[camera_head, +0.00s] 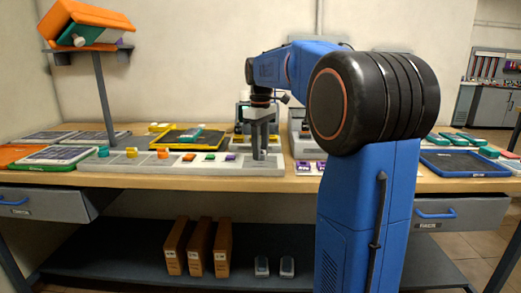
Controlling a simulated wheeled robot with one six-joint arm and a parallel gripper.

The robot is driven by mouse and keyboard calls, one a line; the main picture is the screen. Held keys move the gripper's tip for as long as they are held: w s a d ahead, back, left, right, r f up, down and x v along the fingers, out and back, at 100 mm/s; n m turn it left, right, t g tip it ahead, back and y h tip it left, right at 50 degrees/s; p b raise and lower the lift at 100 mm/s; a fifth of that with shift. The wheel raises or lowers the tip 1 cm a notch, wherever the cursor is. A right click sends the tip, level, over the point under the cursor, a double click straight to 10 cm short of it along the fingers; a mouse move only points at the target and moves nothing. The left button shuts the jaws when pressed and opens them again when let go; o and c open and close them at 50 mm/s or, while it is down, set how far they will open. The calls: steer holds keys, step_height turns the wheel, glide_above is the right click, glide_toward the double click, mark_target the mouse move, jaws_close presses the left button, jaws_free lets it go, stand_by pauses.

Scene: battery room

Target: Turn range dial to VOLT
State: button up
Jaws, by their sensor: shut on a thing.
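My gripper (259,156) points straight down over the front of the workbench, at the right part of a long grey rack (130,166). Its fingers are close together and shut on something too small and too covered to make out. Behind it stands a device (243,113) with a small greenish screen, partly hidden by the gripper. I cannot make out the range dial, its pointer or a VOLT mark in this view.
Small coloured pieces, including a yellow one (132,152) and an orange one (163,153), line the rack. A black tray with yellow edging (172,140) lies behind. A post stand (99,95) rises at left. A blue tray (465,164) lies at right.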

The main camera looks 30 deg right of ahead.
steer(key=shift+n, duration=0.6)
steer(key=o, duration=1)
steer(key=shift+o, duration=0.2)
step_height(320, 180, up, 18)
steer(key=shift+f, duration=0.25)
